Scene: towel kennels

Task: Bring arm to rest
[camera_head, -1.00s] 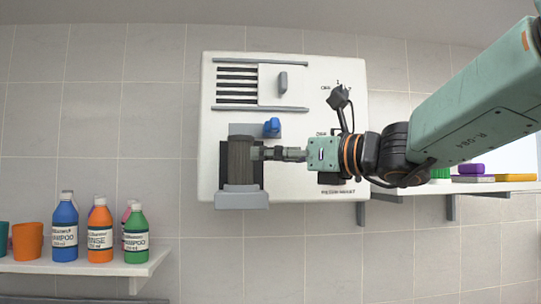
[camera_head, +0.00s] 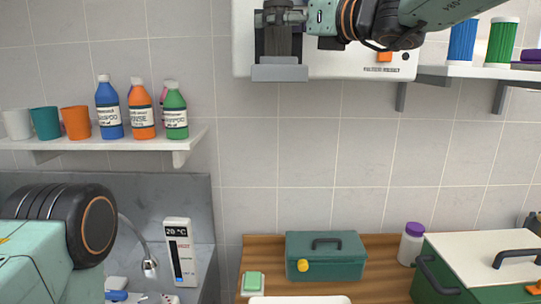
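My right arm reaches in from the upper right. Its gripper (camera_head: 270,17) is at the top edge, at the dark grey upright piece (camera_head: 278,42) in the grey holder of the white wall panel (camera_head: 345,62). The fingertips overlap this piece in the picture. I cannot tell whether they are closed on it or only in front of it. Part of my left arm shows at the lower left, and its gripper is out of view.
A left shelf (camera_head: 105,144) carries cups and bottles; a right shelf (camera_head: 455,71) holds blue and green containers. Below are a wooden counter (camera_head: 380,282), a teal box (camera_head: 326,262), a purple-capped jar (camera_head: 411,245), a green case (camera_head: 455,270) and a thermometer display (camera_head: 180,250).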

